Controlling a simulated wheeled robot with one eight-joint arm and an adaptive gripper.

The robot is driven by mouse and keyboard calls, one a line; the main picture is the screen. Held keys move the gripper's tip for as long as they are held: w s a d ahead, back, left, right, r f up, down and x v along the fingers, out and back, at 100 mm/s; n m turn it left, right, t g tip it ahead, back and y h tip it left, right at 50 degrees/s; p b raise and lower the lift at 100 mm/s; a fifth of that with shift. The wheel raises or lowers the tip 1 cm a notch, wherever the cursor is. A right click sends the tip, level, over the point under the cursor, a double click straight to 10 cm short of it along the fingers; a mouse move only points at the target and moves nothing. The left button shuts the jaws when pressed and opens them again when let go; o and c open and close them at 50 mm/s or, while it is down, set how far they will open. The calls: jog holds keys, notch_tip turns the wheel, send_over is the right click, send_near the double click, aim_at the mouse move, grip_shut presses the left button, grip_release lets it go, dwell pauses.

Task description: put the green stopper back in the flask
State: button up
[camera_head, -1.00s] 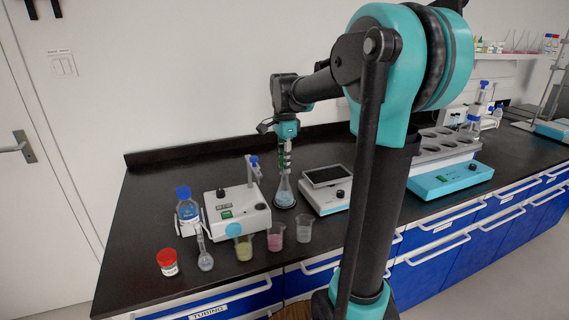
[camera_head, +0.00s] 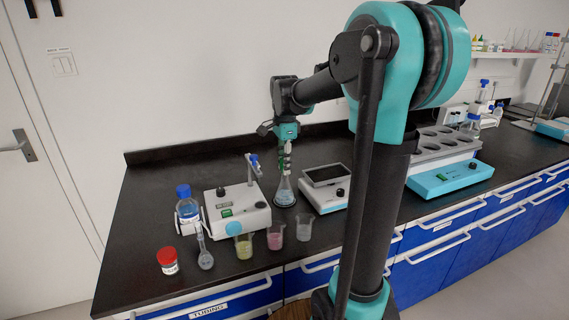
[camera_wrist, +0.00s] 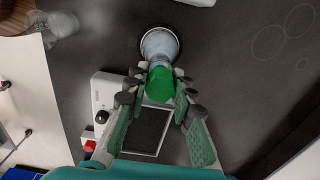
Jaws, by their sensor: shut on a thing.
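The green stopper (camera_wrist: 160,86) is between the fingertips of my gripper (camera_wrist: 161,75) in the wrist view. My gripper is shut on it. The conical flask (camera_head: 285,194) with pale blue liquid stands upright on the black bench in the head view, and its body also shows just past the stopper in the wrist view (camera_wrist: 159,43). In the head view my gripper (camera_head: 285,168) points down right over the flask's neck. The fingers and stopper hide the flask's mouth, so I cannot tell whether the stopper is seated in it.
A stirrer with a stand (camera_head: 236,210) is left of the flask, and a balance (camera_head: 326,180) is close on its right. Beakers with yellow (camera_head: 243,246), pink (camera_head: 274,238) and clear (camera_head: 304,229) contents stand in front. A blue-capped bottle (camera_head: 187,207) is farther left.

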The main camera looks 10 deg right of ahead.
jog(key=o, duration=0.8)
notch_tip(320, 180, up, 12)
dwell(0.5)
